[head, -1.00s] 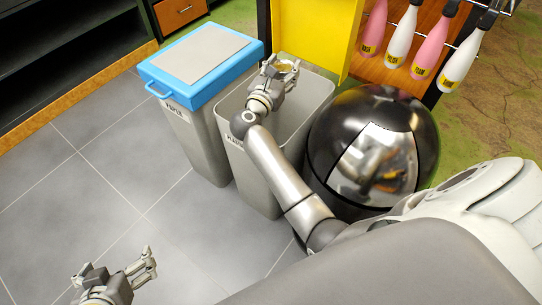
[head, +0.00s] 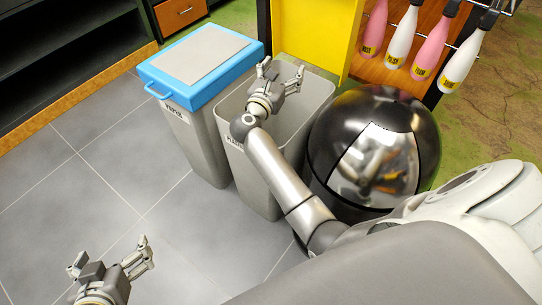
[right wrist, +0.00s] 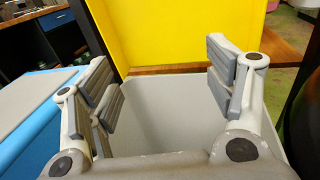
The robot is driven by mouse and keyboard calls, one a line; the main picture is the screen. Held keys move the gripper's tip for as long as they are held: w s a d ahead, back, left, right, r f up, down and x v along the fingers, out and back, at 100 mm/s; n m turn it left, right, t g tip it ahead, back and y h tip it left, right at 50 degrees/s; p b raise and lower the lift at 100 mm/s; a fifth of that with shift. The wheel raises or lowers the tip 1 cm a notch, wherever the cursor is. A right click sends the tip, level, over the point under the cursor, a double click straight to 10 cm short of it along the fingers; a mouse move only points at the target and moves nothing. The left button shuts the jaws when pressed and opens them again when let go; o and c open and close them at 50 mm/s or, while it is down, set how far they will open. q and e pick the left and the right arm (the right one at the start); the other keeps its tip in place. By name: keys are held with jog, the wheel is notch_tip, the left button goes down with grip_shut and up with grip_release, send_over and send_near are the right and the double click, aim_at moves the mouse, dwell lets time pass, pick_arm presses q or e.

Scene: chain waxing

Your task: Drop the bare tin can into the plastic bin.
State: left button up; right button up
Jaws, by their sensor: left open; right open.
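The plastic bin (head: 262,187) is a tall grey open-topped bin, its label partly hidden by my right arm. My right gripper (head: 281,72) is over the bin's opening with its fingers spread apart and nothing between them. In the right wrist view the bin's pale inner wall (right wrist: 165,110) shows between the open fingers (right wrist: 160,85). The bare tin can is not visible in either current view; the bin's floor is hidden. My left gripper (head: 112,260) is open and empty over the floor at lower left.
A grey bin with a blue-rimmed lid (head: 205,62), labelled for paper, stands left of the plastic bin. A shiny black round-topped container (head: 330,125) stands to its right. A yellow panel (head: 312,35) rises behind. Tiled floor (head: 100,190) is clear at left.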

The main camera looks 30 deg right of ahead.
jog(key=shift+a, duration=0.1)
jog(key=v, duration=0.7)
jog(key=shift+s, duration=0.2)
jog(key=shift+a+r, duration=0.1)
jog(key=shift+a, duration=0.05)
